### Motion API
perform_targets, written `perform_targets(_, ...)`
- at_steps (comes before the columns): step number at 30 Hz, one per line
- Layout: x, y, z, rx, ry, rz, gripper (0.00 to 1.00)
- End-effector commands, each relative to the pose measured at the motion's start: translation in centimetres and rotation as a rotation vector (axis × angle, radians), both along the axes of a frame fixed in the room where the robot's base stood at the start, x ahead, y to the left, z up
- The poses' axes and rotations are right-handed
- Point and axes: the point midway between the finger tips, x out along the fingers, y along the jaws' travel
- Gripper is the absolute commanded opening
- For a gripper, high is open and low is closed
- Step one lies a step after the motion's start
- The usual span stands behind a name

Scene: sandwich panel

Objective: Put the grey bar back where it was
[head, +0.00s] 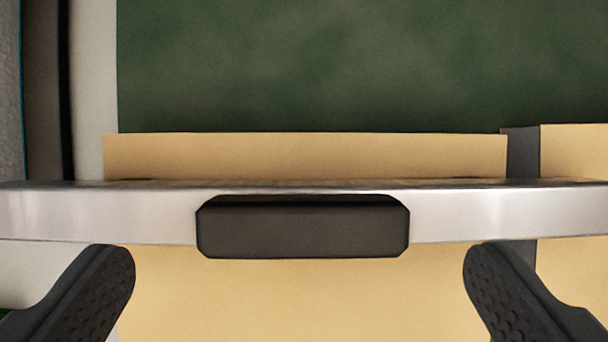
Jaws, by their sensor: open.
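The grey bar (110,213), silvery and smooth, runs level across the whole width of the head view, and both its ends are out of view. A dark block-shaped grip (302,230) sits on its middle. My gripper (298,270) is open, with one dark ridged finger at the lower left and one at the lower right. The fingers are wide apart, one to each side of the dark grip and just below the bar in the picture. Nothing is held between them. I cannot tell whether the fingertips touch the bar or what bears it.
Behind the bar is a tan panel (300,155) with a dark green surface (360,65) above it. A dark grey upright strip (521,152) divides the tan at the right. A pale strip (94,90) and a dark upright edge (45,90) stand at the left.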

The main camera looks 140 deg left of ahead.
Motion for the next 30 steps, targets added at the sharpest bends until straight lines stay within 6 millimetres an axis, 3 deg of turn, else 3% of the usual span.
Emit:
perform_targets(6,0.6,-0.8,-2.5,0.001,0.003,0.001,0.98)
perform_targets(14,0.7,-0.9,-2.7,0.000,0.000,0.001,0.98)
perform_targets(24,0.7,-0.9,-2.7,0.000,0.000,0.000,0.11)
perform_targets(30,0.7,-0.9,-2.6,0.000,0.000,0.000,0.10)
